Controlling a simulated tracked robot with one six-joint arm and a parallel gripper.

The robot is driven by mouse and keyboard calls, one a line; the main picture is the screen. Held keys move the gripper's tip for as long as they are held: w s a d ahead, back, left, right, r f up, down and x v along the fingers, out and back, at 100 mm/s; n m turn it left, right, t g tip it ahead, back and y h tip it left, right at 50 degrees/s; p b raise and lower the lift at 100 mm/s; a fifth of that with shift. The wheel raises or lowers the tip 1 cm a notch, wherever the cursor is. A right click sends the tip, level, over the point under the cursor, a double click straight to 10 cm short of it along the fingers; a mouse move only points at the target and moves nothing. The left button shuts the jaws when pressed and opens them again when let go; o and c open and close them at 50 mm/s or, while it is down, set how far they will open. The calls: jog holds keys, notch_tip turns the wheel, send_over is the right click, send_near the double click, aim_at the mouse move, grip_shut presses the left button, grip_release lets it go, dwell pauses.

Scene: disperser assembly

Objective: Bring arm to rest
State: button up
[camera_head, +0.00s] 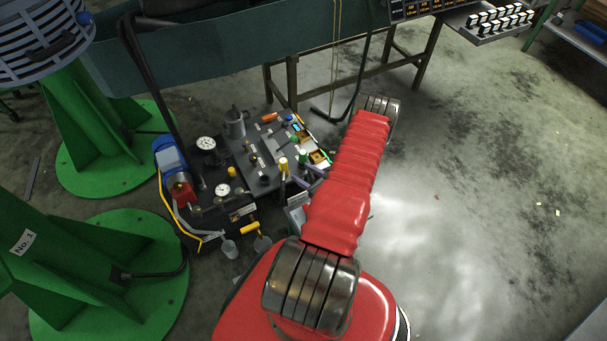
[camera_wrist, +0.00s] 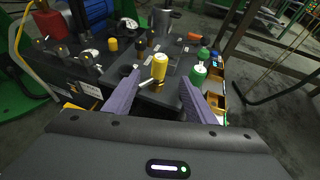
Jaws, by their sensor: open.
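My arm stretches from the bottom middle of the head view up toward the table, and its red sleeve covers part of what lies behind it. My gripper (camera_wrist: 160,98) shows in the wrist view as two purple fingers, spread apart with nothing between them touching. A yellow-topped bottle (camera_wrist: 158,66) stands on the dark board just beyond the gap between the fingers. A green-capped bottle (camera_wrist: 198,72) stands to its right, beyond the right finger. In the head view the purple fingers (camera_head: 309,179) show only in part, beside the red sleeve.
A dark tool board (camera_head: 245,160) on my body carries gauges, bottles and small tools. Green pillar bases (camera_head: 110,165) stand at left. The concrete floor at right is mostly clear.

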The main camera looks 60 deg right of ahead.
dwell(0.8)
jog(key=a+n+y, duration=0.3)
jog(key=a+y, duration=0.1)
jog(key=a, duration=0.5)
jog(key=a+r+m+g, duration=0.2)
jog(key=a+r+m, duration=1)
jog(key=r, duration=0.7)
jog(key=s+a+r+m+g, duration=0.1)
jog(key=a+r+m+g, duration=0.2)
jog(key=a+r+m, duration=0.9)
jog(key=a+r+m+g, duration=0.2)
jog(key=a+r+m, duration=0.9)
jog(key=r, duration=1.6)
jog(key=shift+s+a+r+m, duration=0.2)
jog(key=shift+a+r+m, duration=0.15)
jog(key=shift+a, duration=0.6)
